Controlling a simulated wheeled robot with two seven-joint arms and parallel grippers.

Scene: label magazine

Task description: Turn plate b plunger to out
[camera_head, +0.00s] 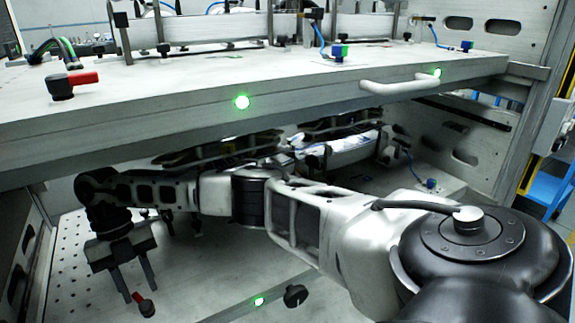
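Two plungers with a black body and a red lever show. One (72,84) stands on the upper plate (160,85) at the left, its red lever pointing right. The other (146,308) is at the lower plate (200,290), low at the left, and is small in view. I cannot read which plate is b. My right arm reaches in from the right between the plates. My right gripper (140,294) points down with its fingers apart, the tips close by the lower plunger. Contact cannot be told. My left gripper is not in view.
The upper plate overhangs my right arm, with a white handle (400,86) and green lights (242,102) on its front edge. A black knob (295,296) and a green light (259,301) are on the lower plate's edge. A perforated side wall (500,160) stands at right.

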